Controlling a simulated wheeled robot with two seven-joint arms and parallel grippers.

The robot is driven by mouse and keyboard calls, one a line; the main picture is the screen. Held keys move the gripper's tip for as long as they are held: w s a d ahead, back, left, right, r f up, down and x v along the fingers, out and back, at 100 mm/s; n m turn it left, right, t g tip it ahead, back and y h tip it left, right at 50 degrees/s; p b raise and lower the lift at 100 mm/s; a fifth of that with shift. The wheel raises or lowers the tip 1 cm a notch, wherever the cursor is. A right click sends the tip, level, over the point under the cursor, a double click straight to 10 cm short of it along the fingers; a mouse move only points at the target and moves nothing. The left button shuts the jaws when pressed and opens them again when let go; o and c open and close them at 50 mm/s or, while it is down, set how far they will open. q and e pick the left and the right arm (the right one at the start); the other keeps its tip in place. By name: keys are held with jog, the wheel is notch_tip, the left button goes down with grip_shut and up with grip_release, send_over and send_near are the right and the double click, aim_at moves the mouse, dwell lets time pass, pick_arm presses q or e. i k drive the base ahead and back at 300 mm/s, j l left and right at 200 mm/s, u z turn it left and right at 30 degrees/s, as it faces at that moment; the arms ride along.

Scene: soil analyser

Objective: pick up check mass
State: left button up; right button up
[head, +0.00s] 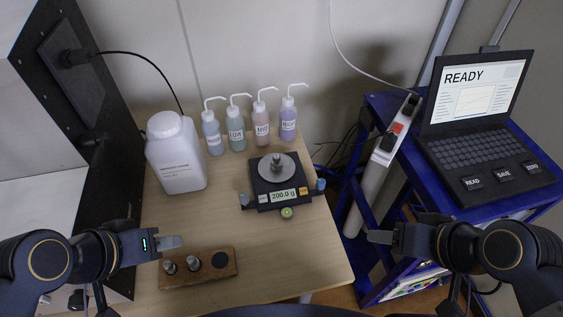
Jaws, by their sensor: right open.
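A metal check mass (277,161) stands upright on the round pan of the black balance (262,187), whose display reads 200.0 g. A wooden block (228,268) at the front of the table holds smaller metal masses (193,263) and has a dark round empty recess at its right. My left gripper (172,242) is just above and behind the block's left end, apart from the check mass; its fingers overlap in this view, so its opening is unclear. My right gripper (380,237) is open and empty, to the right of the table edge and the balance.
Several wash bottles (237,137) stand behind the balance, with a large white jug (178,160) at left. A blue cart (384,105) at right carries a laptop (480,95) showing READY. Bare tabletop lies between the jug, balance and block.

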aim_at(276, 163)
jog(key=k, duration=0.5)
jog(key=u, duration=0.4)
jog(key=l+u, duration=0.1)
jog(key=u, duration=0.7)
jog(key=l+u, duration=0.1)
jog(key=u, duration=0.3)
jog(key=l+u, duration=0.1)
jog(key=l, duration=0.65)
